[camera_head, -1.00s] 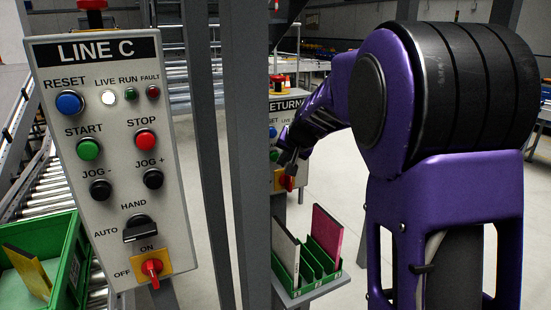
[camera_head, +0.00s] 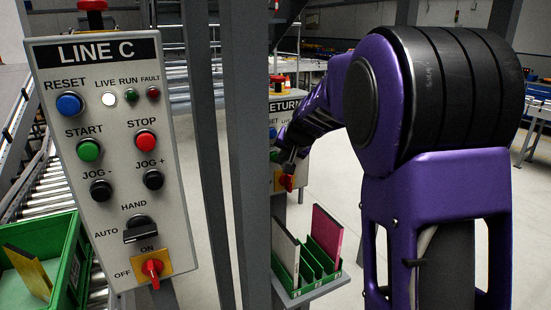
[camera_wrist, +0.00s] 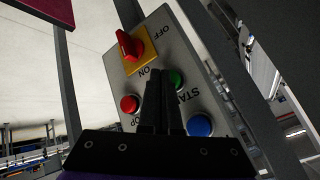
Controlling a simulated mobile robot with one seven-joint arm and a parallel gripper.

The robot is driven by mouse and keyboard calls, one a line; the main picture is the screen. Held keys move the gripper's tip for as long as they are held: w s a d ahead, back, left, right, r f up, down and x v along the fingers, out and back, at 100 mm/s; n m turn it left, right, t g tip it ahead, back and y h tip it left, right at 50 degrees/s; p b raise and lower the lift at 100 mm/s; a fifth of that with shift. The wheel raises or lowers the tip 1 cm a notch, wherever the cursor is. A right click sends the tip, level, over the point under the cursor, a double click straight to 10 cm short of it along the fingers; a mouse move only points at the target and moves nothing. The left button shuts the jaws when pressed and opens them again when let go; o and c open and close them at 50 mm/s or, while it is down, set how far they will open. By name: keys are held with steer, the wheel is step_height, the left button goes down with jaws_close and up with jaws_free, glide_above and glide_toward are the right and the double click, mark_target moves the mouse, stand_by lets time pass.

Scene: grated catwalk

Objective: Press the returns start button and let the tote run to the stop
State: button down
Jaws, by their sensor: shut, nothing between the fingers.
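The returns panel (camera_head: 283,106) is partly hidden behind a grey post and my arm in the head view. In the wrist view its grey face (camera_wrist: 190,55) appears upside down, with a green start button (camera_wrist: 176,79), a red stop button (camera_wrist: 130,103), a blue reset button (camera_wrist: 200,125) and a red rotary switch (camera_wrist: 129,45) on a yellow plate. My gripper (camera_wrist: 163,74) is shut and empty. Its tips are over the panel face, just beside the green button; I cannot tell whether they touch. In the head view my gripper (camera_head: 287,163) is small and dark before the panel.
A similar LINE C panel (camera_head: 105,135) stands close at left, with its own start button. A green tote (camera_head: 72,265) is beside rollers at lower left. Grey posts (camera_head: 247,150) stand between the panels. A shelf with a green rack (camera_head: 318,268) is below the returns panel.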

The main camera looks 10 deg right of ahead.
steer(key=shift+w+a, duration=0.25)
steer(key=shift+w, duration=0.5)
stand_by(0.9)
steer(key=shift+s, duration=0.15)
steer(key=shift+s+d+b, duration=0.2)
steer(key=shift+s+b, duration=0.15)
steer(key=shift+s, duration=0.2)
steer(key=shift+s+d+b, duration=0.15)
steer(key=shift+s+b, duration=0.2)
steer(key=shift+s, duration=0.15)
